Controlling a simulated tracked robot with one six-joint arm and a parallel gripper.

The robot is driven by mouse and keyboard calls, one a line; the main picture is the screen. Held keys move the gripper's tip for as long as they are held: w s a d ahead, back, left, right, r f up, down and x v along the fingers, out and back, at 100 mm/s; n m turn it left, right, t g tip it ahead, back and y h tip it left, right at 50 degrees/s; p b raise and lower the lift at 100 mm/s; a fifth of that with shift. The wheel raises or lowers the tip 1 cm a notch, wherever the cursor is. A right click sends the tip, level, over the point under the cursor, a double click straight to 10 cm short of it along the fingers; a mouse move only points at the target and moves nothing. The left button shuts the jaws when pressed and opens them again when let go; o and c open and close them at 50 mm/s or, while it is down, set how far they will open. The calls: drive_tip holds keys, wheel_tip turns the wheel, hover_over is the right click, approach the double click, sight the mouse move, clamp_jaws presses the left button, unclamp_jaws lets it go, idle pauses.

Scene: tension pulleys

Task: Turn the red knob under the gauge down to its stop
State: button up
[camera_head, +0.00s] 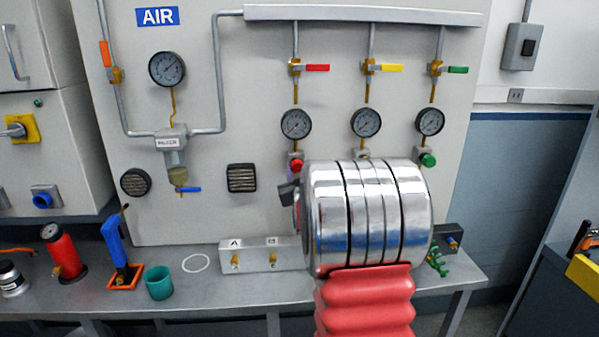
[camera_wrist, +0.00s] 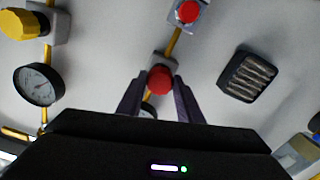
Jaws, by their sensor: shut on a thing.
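The red knob (camera_head: 296,163) sits under the left gauge (camera_head: 296,123) of the row of three on the grey panel. In the wrist view, which is upside down, the red knob (camera_wrist: 160,80) is between the two dark fingers of my gripper (camera_wrist: 160,84). The fingers are shut on its sides. Most of that gauge (camera_wrist: 148,110) is hidden behind my gripper in the wrist view. In the head view my silver arm hides most of my gripper, and only a dark piece shows at its left. The needle is too small to read surely.
The yellow knob (camera_wrist: 24,24) and its gauge (camera_wrist: 39,84) are beside my gripper in the wrist view. A green knob (camera_head: 428,160) is at the right. A vent (camera_head: 242,178) is left of the red knob. A red round part (camera_wrist: 187,12) lies beyond my fingers.

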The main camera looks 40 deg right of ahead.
drive_tip(key=shift+n, duration=0.4)
drive_tip(key=n, duration=0.3)
drive_tip(key=shift+n, duration=2)
drive_tip(key=shift+f, duration=0.1)
drive_tip(key=o, duration=1.1)
drive_tip(key=shift+s, duration=0.1)
drive_tip(key=v, duration=1.3)
drive_tip(key=shift+s+a, duration=0.25)
drive_tip(key=shift+a, duration=0.1)
